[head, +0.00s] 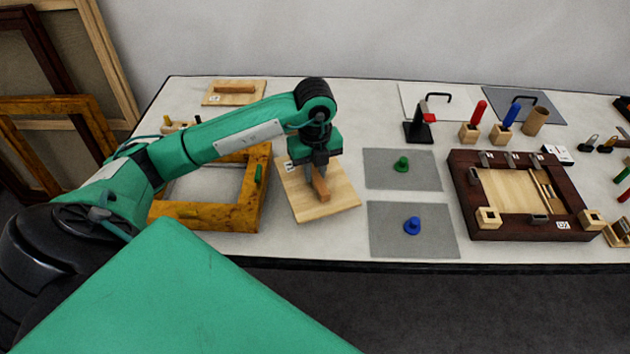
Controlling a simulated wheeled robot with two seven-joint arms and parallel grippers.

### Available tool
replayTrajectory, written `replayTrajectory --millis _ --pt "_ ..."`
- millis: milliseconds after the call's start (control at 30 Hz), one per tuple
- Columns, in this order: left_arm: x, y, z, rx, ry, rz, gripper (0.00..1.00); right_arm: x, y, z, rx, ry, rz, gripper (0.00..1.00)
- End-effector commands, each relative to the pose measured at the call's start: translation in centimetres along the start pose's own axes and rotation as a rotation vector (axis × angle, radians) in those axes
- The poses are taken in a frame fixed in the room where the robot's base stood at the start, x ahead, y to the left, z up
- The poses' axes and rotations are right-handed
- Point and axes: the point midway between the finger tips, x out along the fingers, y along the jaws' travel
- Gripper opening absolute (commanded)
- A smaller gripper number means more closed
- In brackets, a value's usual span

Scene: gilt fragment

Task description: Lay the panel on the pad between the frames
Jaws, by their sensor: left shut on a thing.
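A pale wooden panel (335,203) with a bar handle (321,189) is turned slightly on the white table, right of the gilt frame (209,223). My left gripper (318,178) is over it, shut on the bar handle. I cannot tell whether the panel touches the table. My right gripper is not in view.
A black stand (418,131), red (478,114) and blue (511,116) handled tools in wooden blocks and a cardboard tube (535,121) stand behind the dark frame. Frames lean at far left.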

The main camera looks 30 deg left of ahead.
Motion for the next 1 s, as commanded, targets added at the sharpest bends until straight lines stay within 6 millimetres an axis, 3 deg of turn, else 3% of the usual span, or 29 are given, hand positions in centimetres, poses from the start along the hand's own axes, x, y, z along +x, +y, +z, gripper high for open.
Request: replayTrajectory --millis 167,400,767,800,900,1000 --pt "1.2 0.0 0.0 0.000 0.000 0.002 0.00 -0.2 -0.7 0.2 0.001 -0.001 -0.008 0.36" --pt "4.5 0.1 0.0 -0.001 0.000 0.001 0.00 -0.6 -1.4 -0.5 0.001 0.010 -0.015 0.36" --pt "5.1 0.0 0.0 0.000 -0.001 0.000 0.00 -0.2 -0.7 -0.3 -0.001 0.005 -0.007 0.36" --pt "5.0 0.0 0.0 0.000 -0.001 0.000 0.25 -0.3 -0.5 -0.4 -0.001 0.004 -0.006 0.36" --pt "4.9 0.0 0.0 0.000 -0.001 0.001 0.41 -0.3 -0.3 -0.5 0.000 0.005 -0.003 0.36" --pt "4.9 0.0 0.0 0.000 -0.001 0.001 0.41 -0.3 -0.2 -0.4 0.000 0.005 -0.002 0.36"
